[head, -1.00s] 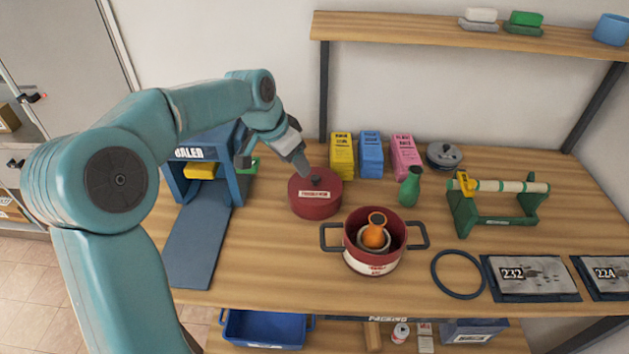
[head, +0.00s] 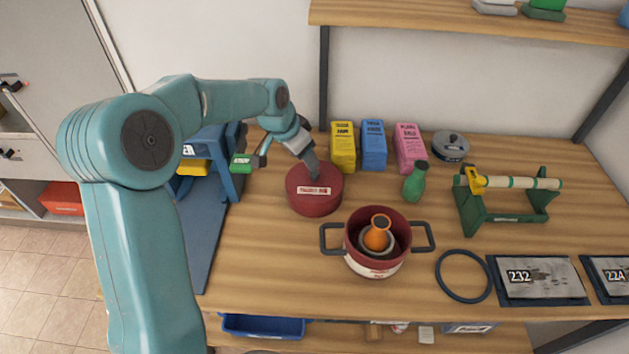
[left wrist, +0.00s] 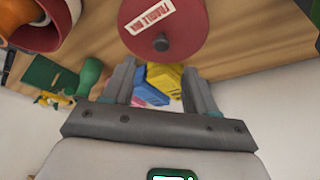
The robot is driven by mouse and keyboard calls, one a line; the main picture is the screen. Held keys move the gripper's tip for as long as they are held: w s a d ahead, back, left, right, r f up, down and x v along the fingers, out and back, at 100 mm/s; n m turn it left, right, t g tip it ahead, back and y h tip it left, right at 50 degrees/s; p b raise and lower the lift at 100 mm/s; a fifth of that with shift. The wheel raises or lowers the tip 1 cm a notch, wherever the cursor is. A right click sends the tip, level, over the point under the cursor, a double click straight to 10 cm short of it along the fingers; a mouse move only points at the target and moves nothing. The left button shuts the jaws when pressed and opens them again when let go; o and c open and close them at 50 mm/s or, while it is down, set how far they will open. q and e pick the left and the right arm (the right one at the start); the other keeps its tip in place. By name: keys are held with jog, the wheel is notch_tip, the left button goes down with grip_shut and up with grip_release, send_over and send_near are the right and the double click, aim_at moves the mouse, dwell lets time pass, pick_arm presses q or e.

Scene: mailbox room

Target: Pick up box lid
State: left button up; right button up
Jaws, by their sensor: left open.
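The red round box (head: 314,200) stands on the wooden table, with its red lid (head: 301,180) on top. The lid has a white label and a small dark knob. In the left wrist view the lid (left wrist: 190,22) and its knob (left wrist: 161,43) show just beyond the fingertips. My left gripper (head: 312,172) is over the lid, pointing down, and hides the knob in the head view. In the left wrist view its two fingers (left wrist: 160,82) are apart, with nothing visibly held between them. My right gripper is not in view.
A red pot (head: 374,255) with an orange vase (head: 378,232) inside stands front right of the box. Yellow (head: 343,148), blue (head: 374,146) and pink (head: 410,149) cartons stand behind. A green bottle (head: 415,182) is to the right. A blue sorting stand (head: 210,150) is left.

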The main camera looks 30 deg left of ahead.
aim_at(314, 173)
pick_arm(q)
jog(key=x, duration=0.2)
jog(key=shift+d+f, duration=0.3)
jog(key=shift+f, duration=0.25)
jog(key=shift+a+f+p, duration=0.15)
jog(key=shift+f+p, duration=0.05)
jog(key=shift+p, duration=0.15)
jog(key=p+x, duration=0.1)
jog(key=x, duration=0.1)
jog(key=w+x, duration=0.1)
jog(key=x, duration=0.1)
jog(key=shift+p, duration=0.35)
jog(key=shift+w+f, duration=0.1)
jog(key=shift+f, duration=0.25)
jog(key=shift+a+f, duration=0.1)
jog(key=shift+a, duration=0.05)
